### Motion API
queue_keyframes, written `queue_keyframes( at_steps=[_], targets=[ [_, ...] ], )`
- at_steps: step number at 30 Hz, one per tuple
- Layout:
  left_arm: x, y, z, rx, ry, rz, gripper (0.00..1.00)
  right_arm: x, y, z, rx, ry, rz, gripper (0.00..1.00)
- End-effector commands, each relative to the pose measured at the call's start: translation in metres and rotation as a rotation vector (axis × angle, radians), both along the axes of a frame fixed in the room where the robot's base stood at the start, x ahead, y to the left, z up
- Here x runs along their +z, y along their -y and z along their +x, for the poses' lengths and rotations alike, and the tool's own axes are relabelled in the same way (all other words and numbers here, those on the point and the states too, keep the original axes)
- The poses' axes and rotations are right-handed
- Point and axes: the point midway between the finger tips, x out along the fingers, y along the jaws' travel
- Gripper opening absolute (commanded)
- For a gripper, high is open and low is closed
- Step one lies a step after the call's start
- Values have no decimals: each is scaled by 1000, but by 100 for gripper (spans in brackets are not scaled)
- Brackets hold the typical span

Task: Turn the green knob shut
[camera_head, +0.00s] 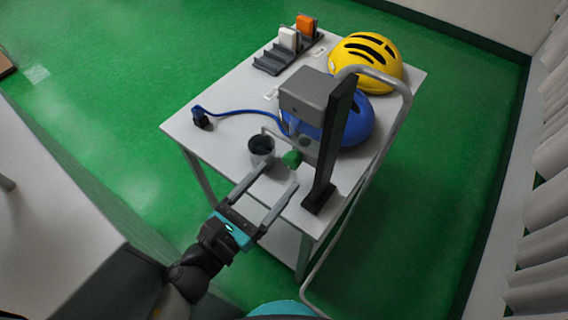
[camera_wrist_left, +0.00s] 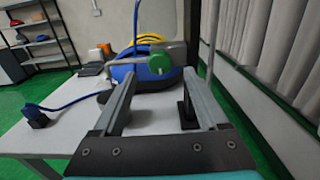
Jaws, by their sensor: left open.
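The green knob (camera_head: 292,158) sits on the front of a grey block on the tower (camera_head: 304,92), above the white table. In the left wrist view the knob (camera_wrist_left: 160,64) appears round, between the tips of my two fingers and beyond them. My left gripper (camera_head: 281,174) is open and empty, its fingers pointing at the knob from the near side. I see no clear contact; a gap seems to remain. The knob's turn angle cannot be read. My right gripper is not in view.
A dark-mouthed cup (camera_head: 261,148) stands left of the knob. A black post (camera_head: 334,140) rises right of the gripper. A blue cable (camera_head: 240,112) crosses the white table (camera_head: 216,145). A grey rack (camera_head: 275,60) stands at back.

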Motion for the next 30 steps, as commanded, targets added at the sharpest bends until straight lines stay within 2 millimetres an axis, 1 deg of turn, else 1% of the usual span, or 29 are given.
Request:
queue_keyframes(
  at_steps=[1,3,9,20,23,30],
  targets=[
    [2,5,7,-1,2,0,76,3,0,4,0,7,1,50],
    [1,10,14,-1,2,0,76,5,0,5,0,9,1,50],
    [1,20,28,0,0,0,76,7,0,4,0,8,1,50],
    [0,22,30,0,-1,1,76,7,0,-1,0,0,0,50],
    [0,22,30,0,-1,1,66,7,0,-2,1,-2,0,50],
    [0,22,30,0,-1,1,39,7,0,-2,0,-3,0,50]
  ],
)
